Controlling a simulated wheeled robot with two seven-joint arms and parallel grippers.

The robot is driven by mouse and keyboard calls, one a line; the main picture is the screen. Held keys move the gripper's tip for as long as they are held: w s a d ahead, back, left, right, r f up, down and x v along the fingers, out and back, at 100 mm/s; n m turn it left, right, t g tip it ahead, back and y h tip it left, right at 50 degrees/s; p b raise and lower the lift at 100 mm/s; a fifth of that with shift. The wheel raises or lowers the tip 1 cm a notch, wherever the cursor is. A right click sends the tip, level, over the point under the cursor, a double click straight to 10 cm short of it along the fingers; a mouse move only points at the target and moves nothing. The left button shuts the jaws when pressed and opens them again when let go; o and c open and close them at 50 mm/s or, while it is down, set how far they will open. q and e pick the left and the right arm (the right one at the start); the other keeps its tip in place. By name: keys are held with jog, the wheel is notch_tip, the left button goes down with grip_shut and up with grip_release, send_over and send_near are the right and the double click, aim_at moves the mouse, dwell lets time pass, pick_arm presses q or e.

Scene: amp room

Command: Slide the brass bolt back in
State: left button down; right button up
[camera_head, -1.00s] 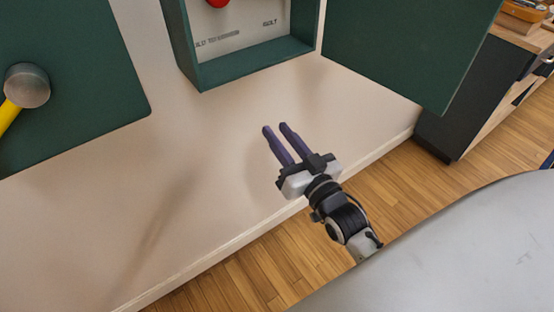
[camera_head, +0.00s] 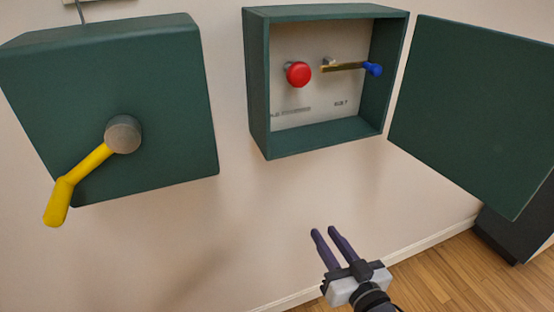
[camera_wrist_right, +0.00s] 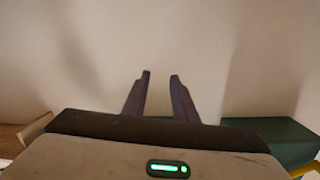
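The brass bolt (camera_head: 343,67) lies roughly level inside the open green wall box (camera_head: 256,90), with a blue knob (camera_head: 373,69) on its right end near the box's right wall. A label under it reads something like "BOLT". My right gripper (camera_head: 322,232) is below the box, in front of the bare wall, pointing up, its two dark fingers apart and empty. In the right wrist view the fingers (camera_wrist_right: 160,76) also stand apart with only wall between them. The bolt is not seen in that view. My left gripper is not in view.
A red button (camera_head: 299,74) sits left of the bolt in the same box. The box's green door (camera_head: 470,110) hangs open to the right. A second green box (camera_head: 160,70) with a yellow lever (camera_head: 85,172) is at left. Wall below is clear.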

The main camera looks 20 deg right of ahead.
jog(key=s+a+f+n+g+y, duration=0.1)
jog(key=s+a+f+g, duration=0.3)
jog(key=s+f, duration=0.5)
jog(key=s+a+f+n+g+y, duration=0.1)
jog(key=s+a+f+g, duration=0.3)
jog(key=s+f, duration=0.4)
jog(key=shift+s+a+f+n, duration=0.25)
jog(key=shift+s+f+n, duration=0.2)
jog(key=shift+n, duration=0.45)
